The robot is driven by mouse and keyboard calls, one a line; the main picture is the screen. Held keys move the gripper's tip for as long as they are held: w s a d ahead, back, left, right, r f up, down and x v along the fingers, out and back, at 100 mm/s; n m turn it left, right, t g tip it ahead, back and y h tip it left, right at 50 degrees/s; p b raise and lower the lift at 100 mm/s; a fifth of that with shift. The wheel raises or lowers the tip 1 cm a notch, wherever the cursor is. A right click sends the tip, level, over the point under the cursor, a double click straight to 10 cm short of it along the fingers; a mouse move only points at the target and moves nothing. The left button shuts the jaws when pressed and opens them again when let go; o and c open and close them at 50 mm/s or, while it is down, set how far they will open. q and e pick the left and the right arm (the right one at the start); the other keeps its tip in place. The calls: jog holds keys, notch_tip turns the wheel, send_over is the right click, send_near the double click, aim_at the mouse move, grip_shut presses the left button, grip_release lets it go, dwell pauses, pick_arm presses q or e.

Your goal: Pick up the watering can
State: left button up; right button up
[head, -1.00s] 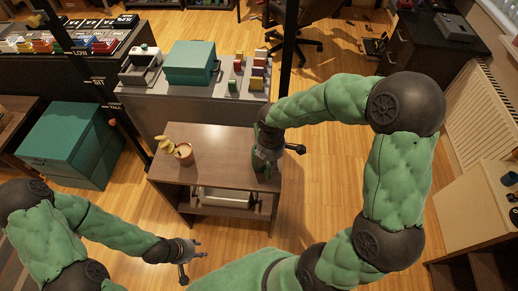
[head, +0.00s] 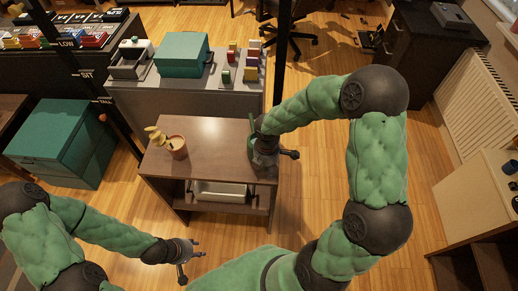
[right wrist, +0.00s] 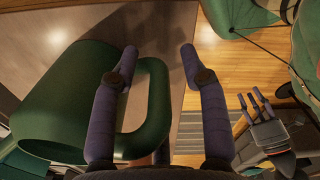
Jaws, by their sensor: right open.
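The green watering can (right wrist: 62,105) lies across the left of the right wrist view, close to my right gripper, with its looped handle (right wrist: 156,95) toward the gripper. My right gripper (right wrist: 159,54) is open; from this camera the handle's outer bar appears between its two fingers. Whether a finger passes through the loop I cannot tell. In the head view my right gripper (head: 265,158) is at the right end of the brown table (head: 215,138) and hides most of the can. My left gripper (head: 198,249) is empty, its fingers apart, in front of the table.
A terracotta pot (head: 177,147) with a yellowish plant stands on the table's left part. A grey cabinet (head: 180,100) with a teal box (head: 183,55) stands behind. A dark pole (head: 283,60) rises behind the table's right end.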

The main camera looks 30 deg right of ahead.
jog(key=shift+r, duration=0.15)
grip_shut()
